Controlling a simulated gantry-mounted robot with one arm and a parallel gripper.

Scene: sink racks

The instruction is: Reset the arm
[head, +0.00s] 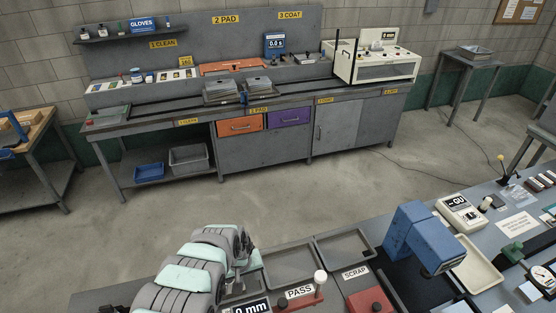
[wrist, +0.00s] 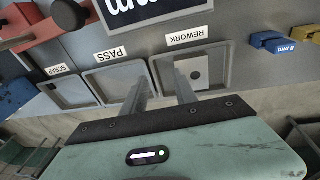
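My gripper (wrist: 161,82) shows in the wrist view with its two fingers apart and nothing between them. The fingers extend over the trays, in front of the PASS and REWORK trays in that view. In the head view my arm fills the lower left, and my gripper (head: 240,264) is over the near bench at the left end of the tray row, partly hiding the tray there. A flat grey plate with a round hole (wrist: 195,75) lies in the REWORK tray (wrist: 224,68), apart from the fingers.
A red block with a white-topped lever (head: 320,280) stands before the PASS tray. A tall blue device (head: 412,236) rises right of the trays. Open floor separates this bench from the back workbench (head: 262,152).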

